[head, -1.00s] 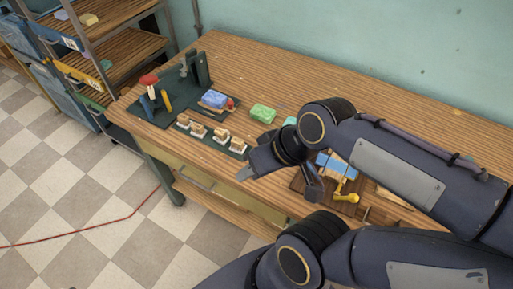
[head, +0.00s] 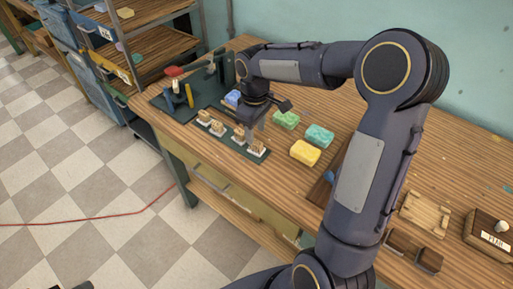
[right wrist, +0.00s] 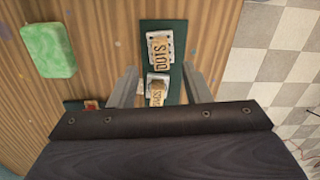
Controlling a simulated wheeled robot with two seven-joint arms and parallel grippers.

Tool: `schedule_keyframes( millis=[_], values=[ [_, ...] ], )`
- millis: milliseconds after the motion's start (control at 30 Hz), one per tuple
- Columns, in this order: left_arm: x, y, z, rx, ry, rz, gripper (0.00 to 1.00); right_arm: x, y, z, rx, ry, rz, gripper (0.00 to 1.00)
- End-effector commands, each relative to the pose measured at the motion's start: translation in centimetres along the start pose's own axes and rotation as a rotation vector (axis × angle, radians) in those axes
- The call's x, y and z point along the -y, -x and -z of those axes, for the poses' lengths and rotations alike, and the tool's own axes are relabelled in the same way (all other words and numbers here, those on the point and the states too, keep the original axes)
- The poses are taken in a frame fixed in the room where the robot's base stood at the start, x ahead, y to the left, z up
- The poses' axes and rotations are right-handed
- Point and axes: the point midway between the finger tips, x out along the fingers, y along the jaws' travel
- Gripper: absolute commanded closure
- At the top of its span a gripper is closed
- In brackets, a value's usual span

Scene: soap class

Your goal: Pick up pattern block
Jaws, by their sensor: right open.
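Several small wooden pattern blocks with white bases stand in a row on a dark green strip (head: 226,142) at the table's front edge. In the right wrist view, one block labelled DOTS (right wrist: 161,50) lies just beyond the fingertips. A second lettered block (right wrist: 157,91) shows between the fingers, its text hard to read. My right gripper (head: 254,126) is over the right part of the row, pointing down, open and empty; in the right wrist view its two fingers (right wrist: 160,72) are apart. Whether they touch a block cannot be told.
Green (head: 286,120), teal (head: 320,135) and yellow (head: 305,153) sponge-like soaps lie right of the row. A blue soap (head: 232,98) is partly behind my gripper. A dark stand (head: 225,70) is at the back left. A wooden tray (head: 425,213) and PLAIN box (head: 490,236) are at right.

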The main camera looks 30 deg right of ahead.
Motion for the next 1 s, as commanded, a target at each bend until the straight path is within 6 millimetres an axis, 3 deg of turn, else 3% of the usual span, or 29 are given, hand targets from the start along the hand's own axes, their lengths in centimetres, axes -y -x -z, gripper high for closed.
schedule_keyframes(
  millis=[300, 600, 900, 1000],
  values=[
    [0.0, 0.0, 0.0, 0.0, 0.0, 0.0, 0.64, 0.2, -4.4, 0.0, 0.001, 0.0, 0.002, 0.56],
    [0.0, 0.0, 0.0, 0.0, 0.0, 0.0, 0.64, 0.1, -4.8, 0.0, -0.001, -0.001, 0.0, 0.58],
    [0.0, 0.0, 0.0, 0.0, 0.0, 0.0, 0.64, 0.1, -4.8, 0.0, -0.001, -0.001, 0.0, 0.97],
    [0.0, 0.0, 0.0, 0.0, 0.0, 0.0, 0.64, 0.1, -4.8, 0.0, -0.001, -0.001, 0.0, 1.0]
  ],
)
